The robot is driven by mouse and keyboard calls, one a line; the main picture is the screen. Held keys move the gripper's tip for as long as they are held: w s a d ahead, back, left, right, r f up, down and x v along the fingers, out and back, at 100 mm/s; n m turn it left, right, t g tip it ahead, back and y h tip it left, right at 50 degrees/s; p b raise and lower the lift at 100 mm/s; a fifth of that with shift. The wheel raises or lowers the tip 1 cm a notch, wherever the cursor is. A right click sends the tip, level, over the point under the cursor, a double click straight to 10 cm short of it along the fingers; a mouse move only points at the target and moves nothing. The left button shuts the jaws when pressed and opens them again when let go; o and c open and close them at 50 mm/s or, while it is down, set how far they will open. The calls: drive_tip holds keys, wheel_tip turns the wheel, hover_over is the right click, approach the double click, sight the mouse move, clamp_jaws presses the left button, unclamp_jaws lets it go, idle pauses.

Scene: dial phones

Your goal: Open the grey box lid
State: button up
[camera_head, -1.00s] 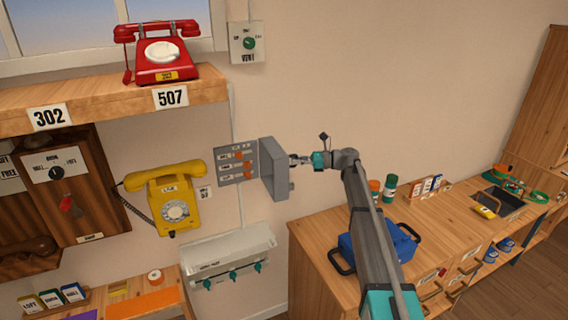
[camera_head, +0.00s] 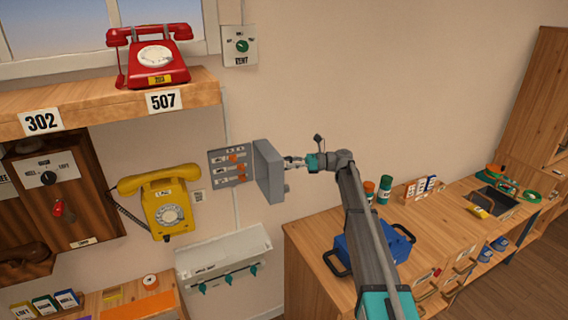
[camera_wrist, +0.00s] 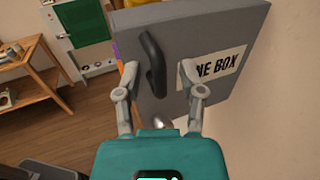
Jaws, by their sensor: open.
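The grey box lid (camera_head: 268,172) stands open, swung out from the wall at the right side of the grey switch panel (camera_head: 216,157). In the wrist view its outer face (camera_wrist: 218,28) fills the upper middle, with a black handle (camera_wrist: 153,65) and a white label (camera_wrist: 222,67) reading "NE BOX", partly covered by a finger. My gripper (camera_head: 287,161) is at the lid's outer side. In the wrist view my gripper (camera_wrist: 155,82) is open, one finger on each side of the handle. I cannot tell whether either finger touches it.
A yellow phone (camera_head: 165,208) hangs left of the panel. A white tray with teal hooks (camera_head: 225,255) is below. A wooden counter (camera_head: 305,245) with a blue toolbox (camera_head: 352,252) stands to the right, under my arm. The wall right of the lid is bare.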

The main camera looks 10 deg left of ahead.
drive_tip(key=shift+d, duration=0.1)
drive_tip(key=w+d, duration=0.2)
drive_tip(key=d, duration=0.9)
drive_tip(key=shift+d, duration=0.3)
drive_tip(key=s+d+f+n+t+h, duration=0.1)
drive_tip(key=s+f+n+h, duration=0.5)
drive_tip(key=s, duration=0.5)
drive_tip(key=s+d+f+n+t+h, duration=0.1)
drive_tip(key=s+f+n+h, duration=0.15)
drive_tip(key=s+f, duration=0.65)
drive_tip(key=s+d+f+n+h, duration=0.1)
drive_tip(key=s+d+n+h, duration=0.3)
drive_tip(key=s, duration=0.5)
drive_tip(key=s+d+f+n+h, duration=0.2)
drive_tip(key=s+d+n+h, duration=0.1)
drive_tip(key=s+d+h, duration=0.2)
drive_tip(key=s+d, duration=0.2)
drive_tip(key=s, duration=0.2)
drive_tip(key=shift+s+d+f+n+t, duration=0.2)
drive_tip(key=shift+f+n+t, duration=0.1)
drive_tip(key=shift+n+t, duration=0.1)
drive_tip(key=shift+a, duration=0.1)
